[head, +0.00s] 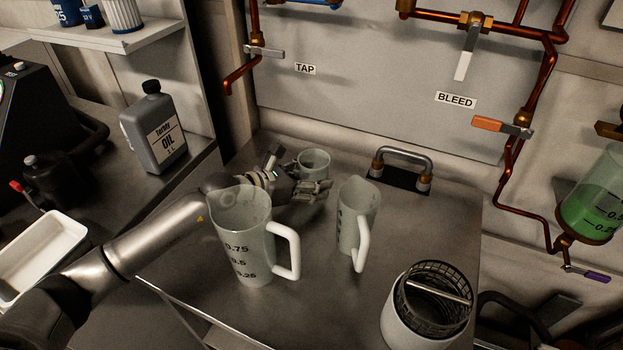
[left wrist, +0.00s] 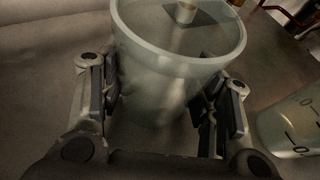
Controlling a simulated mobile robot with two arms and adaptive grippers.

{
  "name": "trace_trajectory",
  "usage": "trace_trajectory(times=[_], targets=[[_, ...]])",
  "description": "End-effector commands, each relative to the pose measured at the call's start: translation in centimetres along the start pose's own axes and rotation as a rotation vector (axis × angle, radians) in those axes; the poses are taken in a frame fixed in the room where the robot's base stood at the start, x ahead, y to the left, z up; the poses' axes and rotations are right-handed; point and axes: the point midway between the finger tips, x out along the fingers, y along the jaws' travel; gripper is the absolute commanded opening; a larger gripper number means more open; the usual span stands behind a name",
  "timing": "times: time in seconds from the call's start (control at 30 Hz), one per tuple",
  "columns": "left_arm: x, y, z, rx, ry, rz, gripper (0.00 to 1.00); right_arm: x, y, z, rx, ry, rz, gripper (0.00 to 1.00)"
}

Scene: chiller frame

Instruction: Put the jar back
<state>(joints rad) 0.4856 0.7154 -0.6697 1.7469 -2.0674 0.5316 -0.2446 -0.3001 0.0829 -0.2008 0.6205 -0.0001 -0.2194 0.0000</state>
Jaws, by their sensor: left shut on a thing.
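A small translucent jar (head: 314,160) is at the back of the steel worktop, below the TAP label. My left gripper (head: 308,188) is shut on it, and the fingers partly hide its lower wall. In the left wrist view the jar (left wrist: 175,75) is upright between the two finger pads (left wrist: 165,105), open at the top. I cannot tell whether its base touches the worktop. My right gripper is not in view.
A large measuring jug (head: 240,245) stands in front of my left forearm. A narrower jug (head: 357,215) stands right of the gripper. A white container with a mesh basket (head: 428,305) is at front right, and a metal handle (head: 402,160) at the back. An oil bottle (head: 155,130) stands left.

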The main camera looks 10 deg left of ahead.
Motion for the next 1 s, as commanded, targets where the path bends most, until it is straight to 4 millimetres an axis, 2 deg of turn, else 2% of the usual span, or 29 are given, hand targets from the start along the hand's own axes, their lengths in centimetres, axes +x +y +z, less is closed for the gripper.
trace_trajectory(times=[0.17, 0.2, 0.37, 0.77, 0.87, 1.0], targets=[[0.2, 0.0, -0.4, 0.0, 0.0, 0.0, 0.28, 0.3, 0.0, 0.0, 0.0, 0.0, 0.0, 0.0], [0.1, 0.0, -0.3, 0.0, 0.0, 0.0, 0.6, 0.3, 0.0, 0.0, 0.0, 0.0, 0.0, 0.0], [0.1, 0.0, -0.3, 0.0, 0.0, 0.0, 0.79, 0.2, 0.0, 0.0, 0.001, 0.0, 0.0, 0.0], [-0.1, 0.0, 0.3, 0.001, 0.0, 0.0, 0.79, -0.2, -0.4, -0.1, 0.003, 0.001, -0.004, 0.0], [-1.3, 0.1, -0.1, 0.0, 0.002, 0.002, 0.79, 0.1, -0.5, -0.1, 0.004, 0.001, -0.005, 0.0], [-4.1, 0.1, -0.2, 0.003, 0.005, 0.002, 0.79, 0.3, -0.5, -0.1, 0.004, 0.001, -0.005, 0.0]])
